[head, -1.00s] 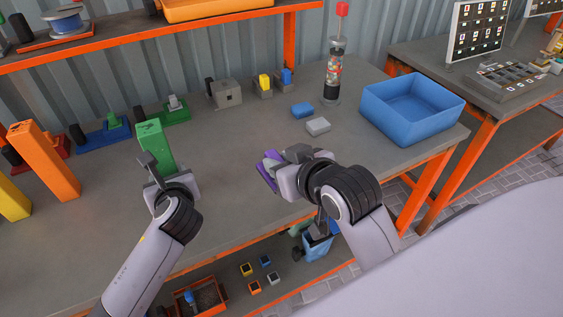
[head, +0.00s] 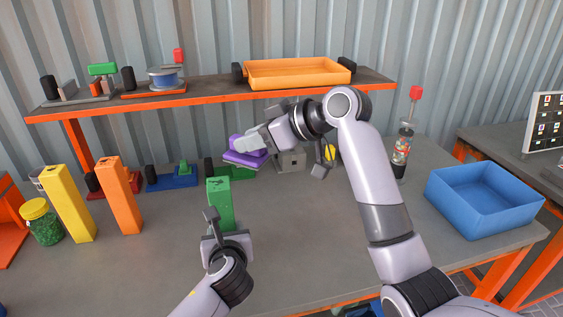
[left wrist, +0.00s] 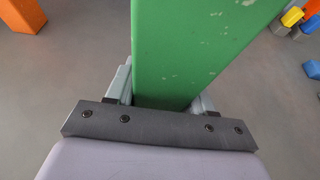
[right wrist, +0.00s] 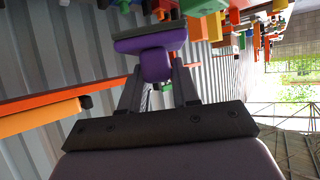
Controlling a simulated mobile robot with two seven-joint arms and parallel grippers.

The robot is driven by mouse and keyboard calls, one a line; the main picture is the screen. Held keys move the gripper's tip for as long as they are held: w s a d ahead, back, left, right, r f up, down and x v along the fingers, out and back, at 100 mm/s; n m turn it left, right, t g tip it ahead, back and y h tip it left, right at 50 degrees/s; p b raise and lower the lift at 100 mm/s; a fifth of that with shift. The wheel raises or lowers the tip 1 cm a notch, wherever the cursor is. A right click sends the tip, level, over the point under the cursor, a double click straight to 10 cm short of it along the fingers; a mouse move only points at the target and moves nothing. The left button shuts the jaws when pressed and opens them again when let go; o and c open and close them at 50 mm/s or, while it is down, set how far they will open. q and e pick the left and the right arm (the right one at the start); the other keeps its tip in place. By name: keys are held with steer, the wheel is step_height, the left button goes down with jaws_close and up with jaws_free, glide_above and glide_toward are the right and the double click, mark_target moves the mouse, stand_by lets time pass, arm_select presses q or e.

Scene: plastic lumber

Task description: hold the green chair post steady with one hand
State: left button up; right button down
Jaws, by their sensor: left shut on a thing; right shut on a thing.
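The green chair post (head: 220,203) stands upright on the grey workbench, and it also shows in the left wrist view (left wrist: 190,50). My left gripper (head: 222,232) is shut on its lower part, with a finger on each side of the post. My right gripper (head: 262,140) is shut on a purple thing (head: 245,155), raised above the bench just beyond and right of the post's top. In the right wrist view the purple thing (right wrist: 155,62) sits between the fingers and has a wide, dark-edged head. The two grippers are apart.
A yellow post (head: 68,204), an orange post (head: 120,197) and a jar of green bits (head: 41,222) stand at the left. A shelf with an orange tray (head: 298,73) runs along the back. A blue bin (head: 484,198) stands at the right. The bench's middle right is clear.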

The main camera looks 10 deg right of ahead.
steer(key=a+n+g, duration=0.1)
steer(key=a+r+n+g+y, duration=0.1)
steer(key=a+n, duration=0.1)
steer(key=shift+s+r+g+y, duration=0.25)
steer(key=shift+r+g+y, duration=0.1)
steer(key=shift+g+y, duration=0.05)
steer(key=s+a+r+n+g+y, duration=0.1)
steer(key=s+a+r+n+g, duration=0.2)
steer(key=r+n+g, duration=0.15)
steer(key=shift+s+d+f, duration=0.1)
steer(key=shift+d+f, duration=0.05)
steer(key=shift+f, duration=4.25)
steer(key=shift+a, duration=1.55)
steer(key=shift+d, duration=1.55)
steer(key=shift+d+r, duration=0.15)
step_height(320, 180, up, 8)
